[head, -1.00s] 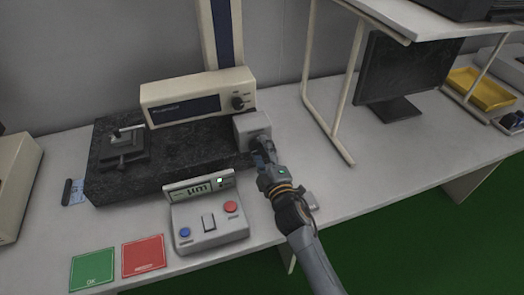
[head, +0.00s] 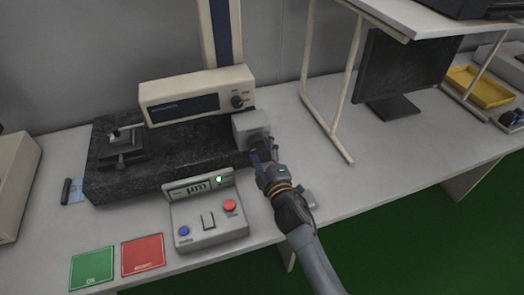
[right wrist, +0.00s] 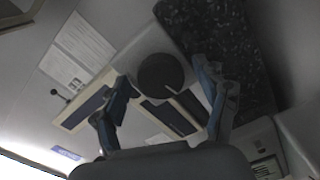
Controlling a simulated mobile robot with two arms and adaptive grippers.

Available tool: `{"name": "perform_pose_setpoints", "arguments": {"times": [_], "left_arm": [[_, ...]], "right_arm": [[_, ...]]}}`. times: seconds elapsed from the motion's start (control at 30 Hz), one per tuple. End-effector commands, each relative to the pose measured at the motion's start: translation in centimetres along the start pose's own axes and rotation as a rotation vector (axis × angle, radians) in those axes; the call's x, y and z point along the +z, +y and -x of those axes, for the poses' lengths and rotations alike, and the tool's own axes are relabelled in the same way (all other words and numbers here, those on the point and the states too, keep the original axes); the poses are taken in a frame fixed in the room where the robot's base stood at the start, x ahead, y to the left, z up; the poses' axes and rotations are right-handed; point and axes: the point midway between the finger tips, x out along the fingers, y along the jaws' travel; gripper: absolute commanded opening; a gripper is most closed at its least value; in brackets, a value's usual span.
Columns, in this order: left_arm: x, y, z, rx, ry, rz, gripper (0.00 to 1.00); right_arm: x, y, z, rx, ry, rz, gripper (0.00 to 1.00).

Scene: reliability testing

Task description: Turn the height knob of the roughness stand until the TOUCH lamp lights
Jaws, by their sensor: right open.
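The roughness stand has a dark granite base (head: 175,180), a cream drive unit (head: 160,104) on a column, and a grey housing (head: 250,124) at the base's right end. The black round height knob (right wrist: 160,73) shows in the right wrist view, with a white pointer line towards the lower right. My right gripper (right wrist: 164,80) is open, one finger on each side of the knob, with gaps visible. In the head view my right gripper (head: 261,153) is beside the housing. A small lamp (head: 219,180) on the µm display glows greenish white; its label is unreadable. My left gripper is not in view.
A control box (head: 208,222) with blue and red buttons stands in front of the base. A green OK card (head: 92,268) and a red card (head: 143,256) lie to its left. A shelf frame (head: 333,125) and monitor (head: 405,75) stand at the right.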

Motion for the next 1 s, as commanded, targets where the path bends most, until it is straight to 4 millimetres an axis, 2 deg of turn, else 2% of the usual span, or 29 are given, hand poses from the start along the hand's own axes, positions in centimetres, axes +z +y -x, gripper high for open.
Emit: {"name": "perform_pose_setpoints", "arguments": {"times": [0.17,0.5,0.63,0.8,1.0], "left_arm": [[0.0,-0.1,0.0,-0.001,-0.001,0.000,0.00],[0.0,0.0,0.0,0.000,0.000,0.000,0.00],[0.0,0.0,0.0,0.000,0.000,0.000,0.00],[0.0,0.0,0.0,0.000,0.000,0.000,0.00],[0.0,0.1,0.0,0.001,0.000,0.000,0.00]], "right_arm": [[0.0,0.0,1.1,0.000,0.000,0.000,0.73],[0.0,-0.1,8.0,-0.002,-0.001,-0.001,0.73],[0.1,-0.1,10.2,-0.002,-0.002,-0.001,0.73],[0.0,0.0,11.7,0.000,-0.001,-0.001,0.73],[0.0,0.0,12.1,0.000,0.000,0.000,0.73]]}}
